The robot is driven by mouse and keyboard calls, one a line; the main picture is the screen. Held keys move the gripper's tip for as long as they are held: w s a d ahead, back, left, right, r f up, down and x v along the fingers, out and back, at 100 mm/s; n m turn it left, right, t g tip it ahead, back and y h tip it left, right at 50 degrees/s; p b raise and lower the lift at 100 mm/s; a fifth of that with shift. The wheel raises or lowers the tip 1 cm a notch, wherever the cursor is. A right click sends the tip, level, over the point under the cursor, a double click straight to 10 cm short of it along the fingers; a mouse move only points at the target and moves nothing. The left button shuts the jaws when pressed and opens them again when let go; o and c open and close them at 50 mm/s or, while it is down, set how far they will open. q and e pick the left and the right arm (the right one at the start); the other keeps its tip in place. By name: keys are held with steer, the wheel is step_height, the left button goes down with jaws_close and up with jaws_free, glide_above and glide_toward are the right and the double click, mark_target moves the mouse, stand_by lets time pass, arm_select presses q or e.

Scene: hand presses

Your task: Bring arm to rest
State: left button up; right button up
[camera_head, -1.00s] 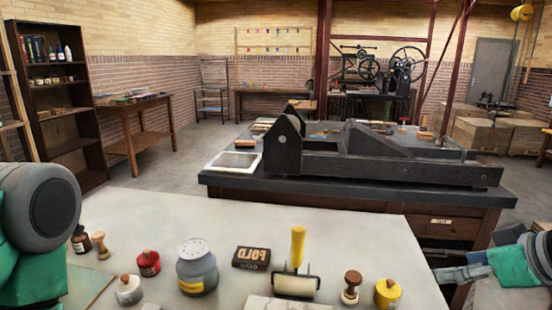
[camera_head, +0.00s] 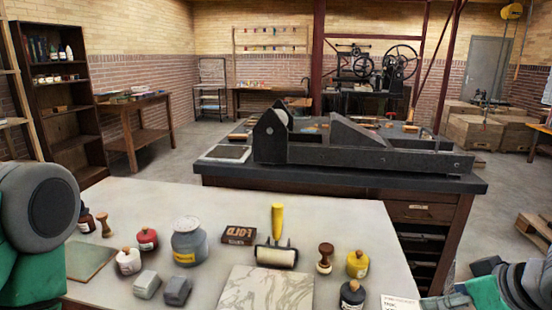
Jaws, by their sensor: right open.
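My right arm comes in at the lower right corner, with green and grey links. My right gripper (camera_head: 447,300) is at the bottom edge, beside the right end of the near table (camera_head: 350,215), and partly cut off. It is open, and I see nothing between its fingers. My left arm (camera_head: 40,215) shows as a large grey and green joint at the left edge. Its gripper is out of view.
The near table holds a grey jar (camera_head: 188,243), a yellow-handled roller (camera_head: 277,240), a dark FOLD block (camera_head: 239,235), a wooden stamp (camera_head: 325,258), a yellow bottle (camera_head: 358,264) and a marbled sheet (camera_head: 266,290). A black press (camera_head: 360,150) stands on the bench behind.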

steer(key=s+f+m+g+h, duration=0.15)
steer(key=s+f, duration=0.25)
steer(key=f, duration=0.4)
steer(key=s+f+g+y, duration=0.1)
steer(key=s+f+g, duration=0.1)
steer(key=s+f, duration=0.35)
steer(key=s+a+f+m+g+h, duration=0.1)
steer(key=s+a+f+g, duration=0.1)
steer(key=s+f, duration=0.45)
steer(key=s+a+f+m+g+h, duration=0.1)
steer(key=s+a+f+g, duration=0.1)
steer(key=s+f, duration=0.5)
arm_select(q)
step_height(320, 180, down, 10)
steer(key=b, duration=1)
steer(key=shift+s+d, duration=0.2)
arm_select(e)
step_height(320, 180, down, 8)
steer(key=w+n, duration=0.1)
steer(key=shift+w+a+f+t, duration=0.25)
steer(key=shift+w+a+t, duration=0.05)
steer(key=shift+w+t, duration=0.05)
arm_select(q)
steer(key=shift+d+r, duration=0.2)
arm_select(e)
steer(key=shift+d, duration=0.2)
arm_select(q)
steer(key=shift+a, duration=0.15)
arm_select(e)
steer(key=shift+a, duration=0.15)
